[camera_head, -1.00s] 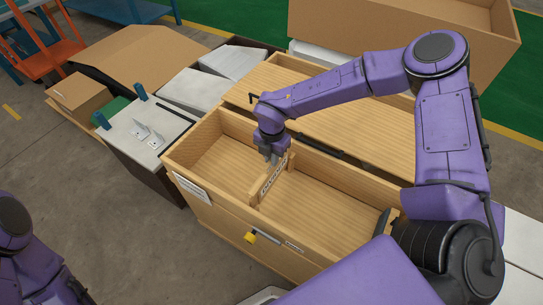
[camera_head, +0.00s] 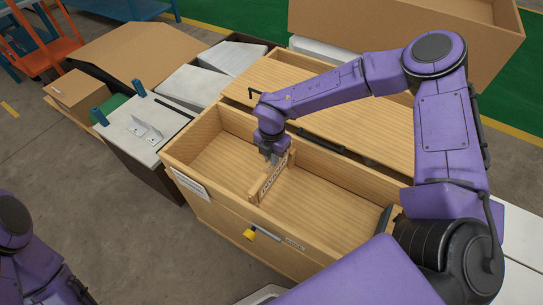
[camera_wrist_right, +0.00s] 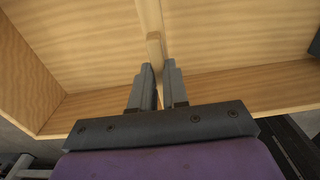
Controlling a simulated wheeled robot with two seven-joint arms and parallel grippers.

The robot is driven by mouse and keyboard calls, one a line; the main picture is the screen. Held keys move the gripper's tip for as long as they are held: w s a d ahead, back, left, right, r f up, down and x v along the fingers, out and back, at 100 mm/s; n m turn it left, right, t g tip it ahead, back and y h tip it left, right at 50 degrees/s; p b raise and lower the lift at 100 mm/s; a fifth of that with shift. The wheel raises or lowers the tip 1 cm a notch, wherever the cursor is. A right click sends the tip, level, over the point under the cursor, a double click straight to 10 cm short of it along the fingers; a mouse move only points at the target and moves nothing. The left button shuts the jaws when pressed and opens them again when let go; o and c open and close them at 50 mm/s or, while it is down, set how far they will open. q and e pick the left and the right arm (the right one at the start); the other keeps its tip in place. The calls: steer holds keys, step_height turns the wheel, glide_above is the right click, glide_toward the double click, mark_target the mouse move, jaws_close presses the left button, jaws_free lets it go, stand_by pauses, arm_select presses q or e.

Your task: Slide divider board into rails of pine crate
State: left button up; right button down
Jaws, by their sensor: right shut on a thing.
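The pine crate (camera_head: 345,182) stands open in the middle of the head view. The divider board (camera_head: 270,183), pale wood with dark lettering on its face, stands upright across the crate's inside, between its long walls. Its lower part sits down in the crate; I cannot tell how far it is in the rails. My right gripper (camera_head: 271,158) is shut on the board's top edge from above. In the right wrist view, the fingers (camera_wrist_right: 157,85) close around the thin board (camera_wrist_right: 154,50). My left gripper is out of view.
A wooden lid or second crate (camera_head: 340,110) lies behind the crate. A white-topped box with metal brackets (camera_head: 146,130) stands at its left. A large cardboard box (camera_head: 400,35) is at the back. Grey floor lies at the front left.

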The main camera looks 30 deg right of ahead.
steer(key=shift+f+b, duration=2.05)
steer(key=shift+f, duration=0.6)
steer(key=c, duration=1.1)
jaws_free()
steer(key=shift+o, duration=0.2)
step_height(320, 180, up, 11)
steer(key=shift+f, duration=0.15)
